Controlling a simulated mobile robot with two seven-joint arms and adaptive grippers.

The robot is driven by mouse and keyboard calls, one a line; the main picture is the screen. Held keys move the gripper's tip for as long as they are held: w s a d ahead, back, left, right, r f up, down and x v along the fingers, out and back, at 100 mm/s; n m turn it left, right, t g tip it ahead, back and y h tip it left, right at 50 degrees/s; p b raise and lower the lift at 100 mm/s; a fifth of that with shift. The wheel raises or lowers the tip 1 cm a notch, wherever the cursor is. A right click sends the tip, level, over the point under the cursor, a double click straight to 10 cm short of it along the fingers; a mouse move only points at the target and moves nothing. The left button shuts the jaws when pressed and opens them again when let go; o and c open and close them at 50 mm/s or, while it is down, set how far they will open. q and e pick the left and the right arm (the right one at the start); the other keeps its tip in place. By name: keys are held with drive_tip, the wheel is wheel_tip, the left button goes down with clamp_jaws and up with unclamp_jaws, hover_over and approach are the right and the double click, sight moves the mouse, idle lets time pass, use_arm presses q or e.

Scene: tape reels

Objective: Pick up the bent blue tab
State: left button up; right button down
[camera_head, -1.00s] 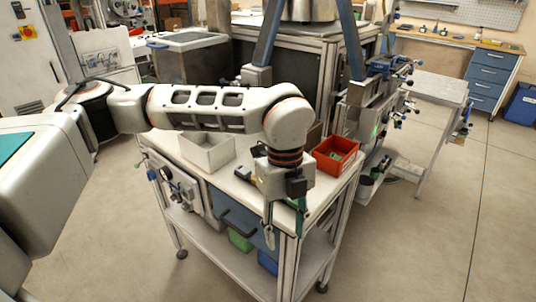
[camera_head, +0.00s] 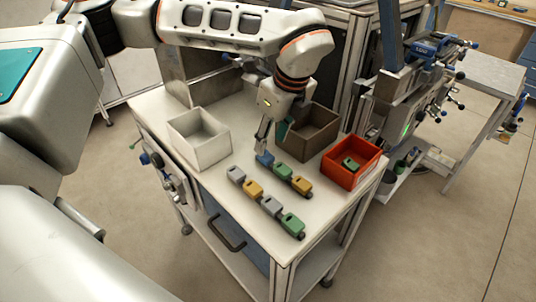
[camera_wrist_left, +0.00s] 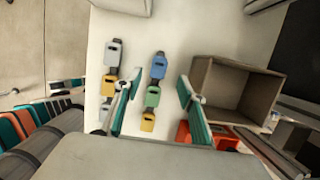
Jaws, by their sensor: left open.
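The blue tab (camera_head: 264,159) lies at the far end of a short row on the white table, with a green tab (camera_head: 282,171) and a yellow tab (camera_head: 302,187) after it. Its bend is too small to make out. In the left wrist view the blue tab (camera_wrist_left: 158,67) shows between the finger lines, touching or close to its row neighbour. My left gripper (camera_head: 272,138) is open and empty, pointing down just above the blue tab; its spread fingers show in the wrist view (camera_wrist_left: 158,82). My right gripper is not in view.
A second row of grey, yellow and green tabs (camera_head: 253,188) lies nearer the front edge. A white bin (camera_head: 200,150) stands left, a brown bin (camera_head: 318,140) close behind the gripper, and a red bin (camera_head: 335,176) with a green tab inside at right.

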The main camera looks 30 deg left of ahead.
sight(265, 155)
use_arm(q)
drive_tip(key=x, duration=0.4)
drive_tip(key=shift+s+a+f+p, duration=0.1)
drive_tip(key=shift+a+f+p, duration=0.15)
drive_tip(key=shift+p, duration=0.1)
drive_tip(key=shift+f, duration=0.35)
drive_tip(key=shift+a, duration=0.1)
drive_tip(key=c, duration=0.8)
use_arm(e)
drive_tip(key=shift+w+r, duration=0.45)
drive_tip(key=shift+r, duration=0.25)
